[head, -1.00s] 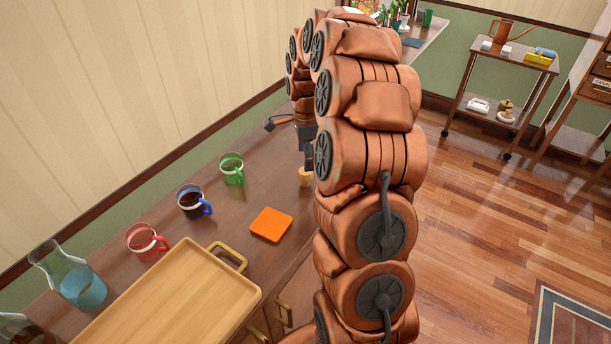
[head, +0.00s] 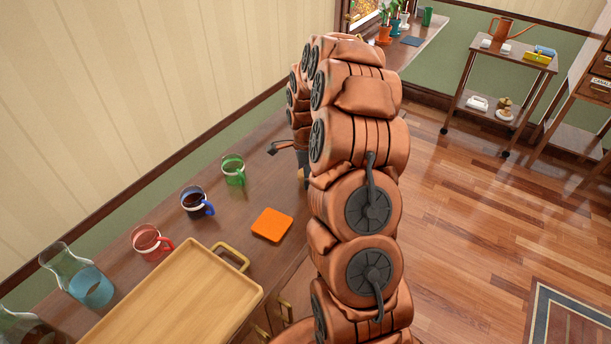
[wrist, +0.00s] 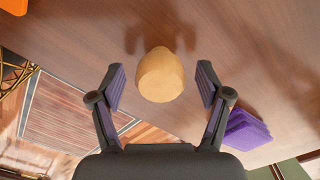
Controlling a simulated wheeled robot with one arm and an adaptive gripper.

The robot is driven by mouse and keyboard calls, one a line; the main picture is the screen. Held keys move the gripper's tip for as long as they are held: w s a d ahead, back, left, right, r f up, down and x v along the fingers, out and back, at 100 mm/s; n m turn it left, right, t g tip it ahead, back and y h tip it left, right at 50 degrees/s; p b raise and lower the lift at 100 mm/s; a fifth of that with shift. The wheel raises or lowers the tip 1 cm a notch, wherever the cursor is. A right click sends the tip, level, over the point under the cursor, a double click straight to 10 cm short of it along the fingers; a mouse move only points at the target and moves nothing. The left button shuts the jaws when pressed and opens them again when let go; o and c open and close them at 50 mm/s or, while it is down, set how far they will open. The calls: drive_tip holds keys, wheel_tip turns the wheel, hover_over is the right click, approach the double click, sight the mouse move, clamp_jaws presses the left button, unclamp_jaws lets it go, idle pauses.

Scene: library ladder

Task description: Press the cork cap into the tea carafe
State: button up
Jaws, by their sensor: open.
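The tan cork cap (wrist: 160,75) sits on the brown wooden counter in the wrist view, between the fingers. My gripper (wrist: 162,84) is open, with a purple-padded finger on each side of the cork and a gap on both sides. In the head view my arm hides most of the gripper and the cork. A glass carafe with dark liquid (head: 24,330) is cut off at the bottom left corner. Another glass carafe with blue liquid (head: 85,285) stands beside it. Both look open at the top as far as they show.
A wooden tray (head: 170,300) lies on the counter (head: 225,212). Red (head: 148,243), blue (head: 194,202) and green (head: 233,171) mugs stand along the wall side. An orange square (head: 272,225) lies nearby. A purple object (wrist: 247,130) shows beside the right finger.

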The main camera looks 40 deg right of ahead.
drive_tip(key=shift+c, duration=0.3)
drive_tip(key=c, duration=1)
